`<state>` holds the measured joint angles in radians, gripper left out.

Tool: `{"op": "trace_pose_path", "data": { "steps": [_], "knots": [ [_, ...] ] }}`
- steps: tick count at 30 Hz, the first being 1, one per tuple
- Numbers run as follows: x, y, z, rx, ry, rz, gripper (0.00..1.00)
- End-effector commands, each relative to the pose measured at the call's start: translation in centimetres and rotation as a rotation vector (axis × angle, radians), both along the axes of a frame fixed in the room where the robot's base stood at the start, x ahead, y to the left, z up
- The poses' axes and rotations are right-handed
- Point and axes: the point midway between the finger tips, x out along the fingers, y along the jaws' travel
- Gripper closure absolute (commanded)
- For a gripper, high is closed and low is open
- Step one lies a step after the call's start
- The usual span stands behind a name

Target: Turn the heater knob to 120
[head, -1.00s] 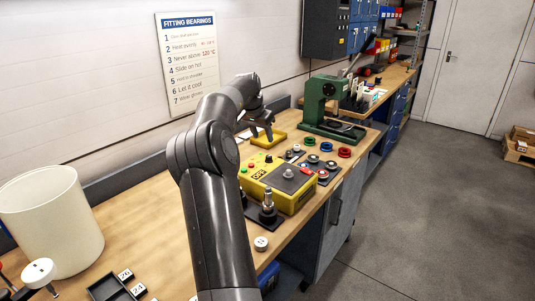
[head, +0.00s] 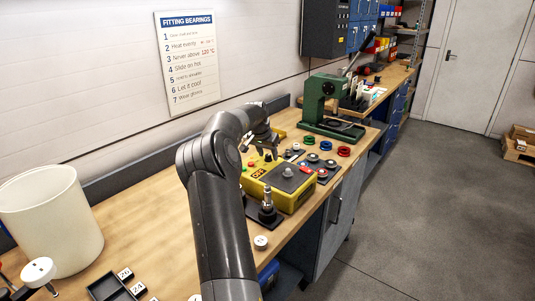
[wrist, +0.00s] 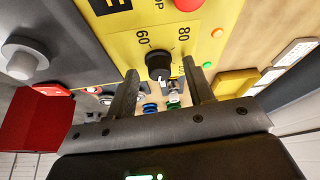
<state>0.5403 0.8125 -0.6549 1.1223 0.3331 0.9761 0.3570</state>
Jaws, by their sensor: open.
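The heater is a yellow box (head: 292,201) with a dark top plate, standing on the bench. In the wrist view its yellow panel (wrist: 110,52) carries the black round knob (wrist: 158,62), with the marks 60 and 80 readable beside it. A pale pointer line shows on the knob, but I cannot tell which mark it points to. My gripper (wrist: 161,70) is open, with one finger on each side of the knob and gaps between. In the head view my gripper (head: 264,154) is low over the heater's far end, and the knob is hard to make out there.
A red button (wrist: 188,4) and a green one (wrist: 207,65) sit near the knob. A bearing (head: 288,172) is on the heater plate. A post on a dark base (head: 267,216) stands in front. The green press (head: 325,104) stands beyond.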

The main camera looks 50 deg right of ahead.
Motion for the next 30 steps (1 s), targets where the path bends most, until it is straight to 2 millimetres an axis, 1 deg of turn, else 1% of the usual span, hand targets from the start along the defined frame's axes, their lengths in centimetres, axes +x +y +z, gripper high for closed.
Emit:
{"op": "trace_pose_path", "data": {
  "steps": [5,21,24,30],
  "knots": [
    [0.01,0.0,0.03,0.0,0.0,0.0,0.52],
    [0.02,0.02,0.07,0.0,0.0,0.0,0.95],
    [-0.03,0.0,0.09,0.0,-0.001,0.01,0.96],
    [-0.09,-0.01,0.1,0.0,-0.001,0.099,0.96]
  ]
}}
